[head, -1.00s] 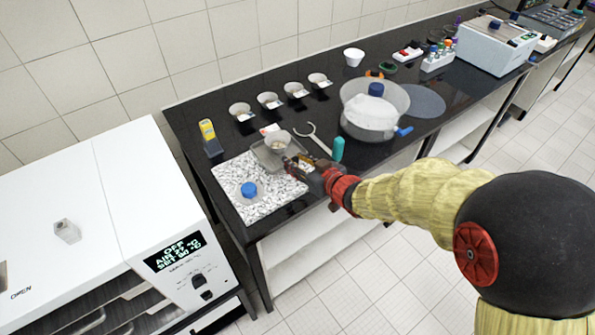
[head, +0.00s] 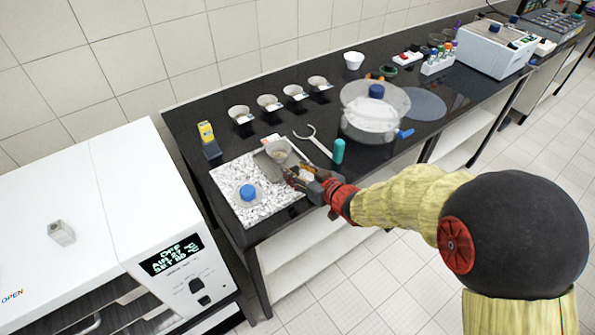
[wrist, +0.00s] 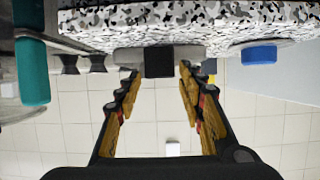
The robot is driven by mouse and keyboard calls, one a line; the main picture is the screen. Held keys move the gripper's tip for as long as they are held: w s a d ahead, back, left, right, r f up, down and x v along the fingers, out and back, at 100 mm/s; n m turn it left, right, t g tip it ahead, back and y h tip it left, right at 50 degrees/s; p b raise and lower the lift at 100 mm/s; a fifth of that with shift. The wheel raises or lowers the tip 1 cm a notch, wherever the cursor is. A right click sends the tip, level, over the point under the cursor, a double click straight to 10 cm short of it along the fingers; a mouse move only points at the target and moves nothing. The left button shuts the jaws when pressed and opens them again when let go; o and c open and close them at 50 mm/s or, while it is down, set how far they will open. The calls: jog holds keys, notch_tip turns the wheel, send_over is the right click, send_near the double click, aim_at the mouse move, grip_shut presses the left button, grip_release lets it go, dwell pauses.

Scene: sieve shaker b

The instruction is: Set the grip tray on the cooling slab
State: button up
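The grey grip tray (head: 263,161) is at the back right part of the speckled cooling slab (head: 228,180), with a small bowl (head: 279,152) on it. In the wrist view, which looks upside down, the tray's grey edge (wrist: 128,56) appears to rest against the slab (wrist: 215,22). Its black grip (wrist: 159,63) faces my gripper. My gripper (head: 292,176) is at the tray's front right side. In the wrist view, my gripper (wrist: 159,74) is open, with a fingertip on each side of the black grip and a gap at both sides.
A blue-capped vessel (head: 248,192) sits on the slab's front left. A large clear lidded vessel (head: 372,114) stands farther right. Several bowls line the wall side. A white oven (head: 140,200) is at left.

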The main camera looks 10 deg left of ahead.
jog(key=shift+o, duration=0.8)
jog(key=shift+r, duration=0.1)
jog(key=shift+d+r, duration=0.15)
jog(key=p+v, duration=0.3)
jog(key=v, duration=0.8)
jog(key=shift+s+d, duration=0.25)
jog(key=shift+s, duration=0.05)
jog(key=shift+r, duration=0.15)
jog(key=d+r+m+t+h, duration=0.1)
jog(key=d+r+m+h, duration=0.35)
jog(key=d, duration=0.65)
jog(key=d+r+m+t+h, duration=0.1)
jog(key=d+r+h, duration=0.5)
jog(key=d, duration=0.4)
jog(key=s+d+r+m+g, duration=0.2)
jog(key=s, duration=0.9)
jog(key=s+d+r+m+g, duration=0.2)
jog(key=s+d+g, duration=0.1)
jog(key=s, duration=0.8)
jog(key=shift+d, duration=0.15)
